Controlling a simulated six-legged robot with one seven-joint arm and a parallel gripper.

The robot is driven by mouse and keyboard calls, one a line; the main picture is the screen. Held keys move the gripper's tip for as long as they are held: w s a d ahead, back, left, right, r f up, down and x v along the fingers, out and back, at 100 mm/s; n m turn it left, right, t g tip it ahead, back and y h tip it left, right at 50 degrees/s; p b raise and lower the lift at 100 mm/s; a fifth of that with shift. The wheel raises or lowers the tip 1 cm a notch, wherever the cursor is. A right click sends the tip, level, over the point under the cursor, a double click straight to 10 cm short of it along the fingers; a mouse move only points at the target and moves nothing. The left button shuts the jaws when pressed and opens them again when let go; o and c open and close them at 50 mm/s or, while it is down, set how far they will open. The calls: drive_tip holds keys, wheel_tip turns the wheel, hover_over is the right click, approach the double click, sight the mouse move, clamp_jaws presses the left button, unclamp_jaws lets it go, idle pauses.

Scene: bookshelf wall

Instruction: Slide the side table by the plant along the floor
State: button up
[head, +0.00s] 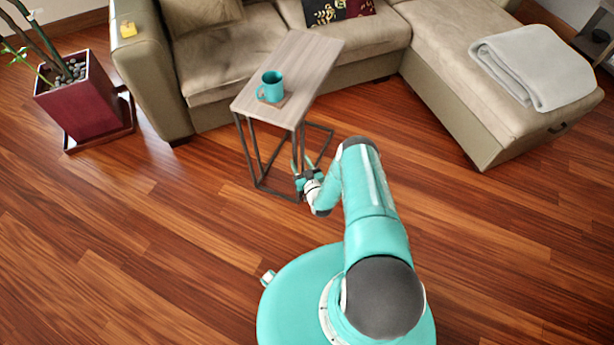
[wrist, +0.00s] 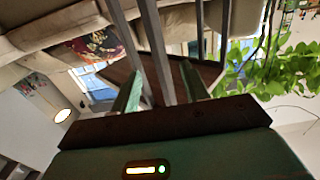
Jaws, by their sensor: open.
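The side table (head: 305,55) has a light wood-grain top on a thin dark metal frame. It stands upright on the floor in front of the sofa. A teal mug (head: 270,87) sits on a small coaster on its near end. My gripper (head: 303,174) is low beside the near right leg of the frame. In the wrist view my open gripper (wrist: 160,82) has its teal fingers on either side of the table's metal bars (wrist: 152,40). I cannot tell whether they touch. The plant (head: 40,42) stands at the left in a dark red planter (head: 80,100).
A beige sofa (head: 222,55) runs close behind the table, its chaise (head: 455,70) at the right with a folded grey blanket (head: 535,62). A yellow object (head: 128,29) lies on the sofa arm. The wooden floor (head: 130,220) is clear at the left and front.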

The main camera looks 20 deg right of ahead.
drive_tip(key=s, duration=0.7)
drive_tip(key=shift+s, duration=0.25)
drive_tip(key=shift+a, duration=0.15)
